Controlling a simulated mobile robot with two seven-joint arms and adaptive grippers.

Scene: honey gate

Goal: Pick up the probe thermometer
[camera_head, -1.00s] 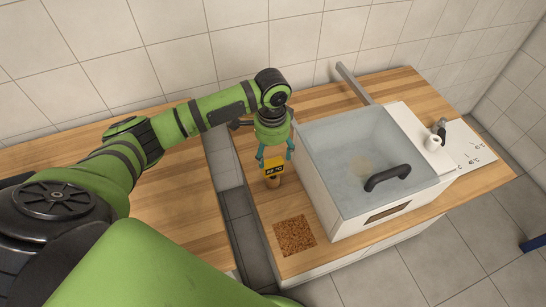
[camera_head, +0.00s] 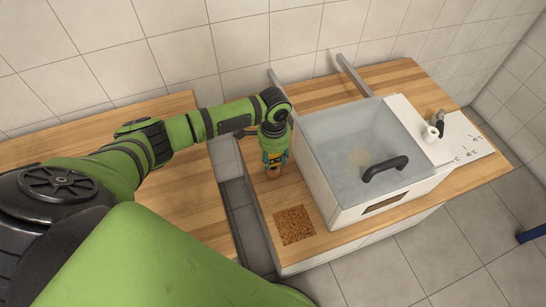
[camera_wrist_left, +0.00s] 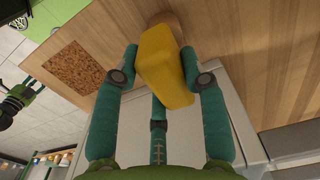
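The probe thermometer (camera_wrist_left: 164,72) has a yellow block-shaped body, seen from above in the left wrist view. In the head view its yellow body (camera_head: 275,161) is mostly covered by my left gripper (camera_head: 275,155). A small brown wooden piece (camera_head: 272,173) shows below it on the counter. In the left wrist view the two teal fingers of my left gripper (camera_wrist_left: 160,72) press against opposite sides of the yellow body, and it looks gripped. The probe itself is hidden.
A clear-topped tank (camera_head: 355,150) with a black handle (camera_head: 385,168) stands right of the gripper on the wooden counter. A brown cork-like mat (camera_head: 294,225) lies in front. A gap (camera_head: 240,205) separates this counter from the left one (camera_head: 165,215). A tiled wall is behind.

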